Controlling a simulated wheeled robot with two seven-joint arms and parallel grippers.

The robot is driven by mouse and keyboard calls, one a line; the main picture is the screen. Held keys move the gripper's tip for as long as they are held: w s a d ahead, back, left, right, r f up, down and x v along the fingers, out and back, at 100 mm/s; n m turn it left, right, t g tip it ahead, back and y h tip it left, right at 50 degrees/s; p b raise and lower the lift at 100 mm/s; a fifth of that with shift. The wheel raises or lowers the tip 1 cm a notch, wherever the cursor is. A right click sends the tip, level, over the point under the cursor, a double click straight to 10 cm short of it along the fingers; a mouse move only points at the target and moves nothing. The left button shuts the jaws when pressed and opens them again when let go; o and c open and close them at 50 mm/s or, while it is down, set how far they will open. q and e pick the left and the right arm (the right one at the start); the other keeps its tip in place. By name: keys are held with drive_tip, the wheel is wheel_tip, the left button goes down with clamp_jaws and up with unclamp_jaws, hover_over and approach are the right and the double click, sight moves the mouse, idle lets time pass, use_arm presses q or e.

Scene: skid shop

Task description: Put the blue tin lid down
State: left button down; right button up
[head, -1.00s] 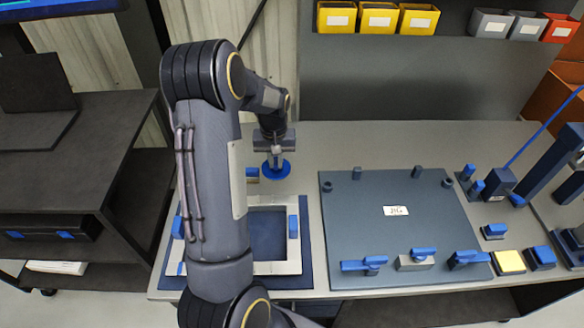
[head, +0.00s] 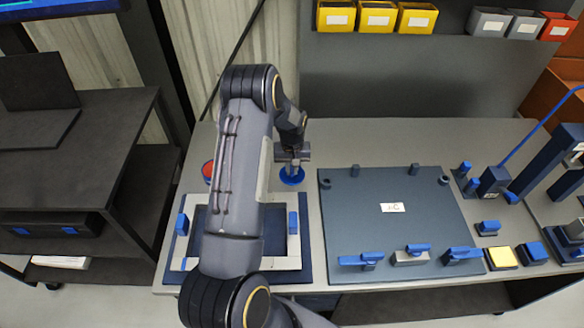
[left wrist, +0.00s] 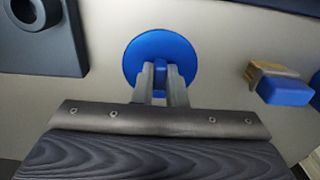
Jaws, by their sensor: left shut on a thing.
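The blue tin lid (head: 292,180) is a round disc with a small upright knob. My left gripper (head: 291,167) is shut on that knob, over the bench between the framed fixture and the jig plate. In the left wrist view, the lid (left wrist: 142,58) lies flat beyond the fingers, and the two fingertips (left wrist: 160,72) clasp the knob from both sides. I cannot tell whether the lid touches the bench top or hangs just above it. My right gripper is not in view.
The jig plate (head: 400,225) with posts and blue clamps is right of the lid. The framed fixture (head: 292,262) is in front. A red round thing (head: 208,170) is partly behind my arm. A blue-and-tan block (left wrist: 283,88) is near the lid. Bare bench (head: 345,148) lies behind.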

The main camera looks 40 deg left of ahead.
use_arm(q)
drive_tip(key=shift+f, duration=0.1)
drive_tip(key=shift+f+b, duration=0.15)
drive_tip(key=shift+b, duration=0.15)
drive_tip(key=c, duration=1.5)
unclamp_jaws()
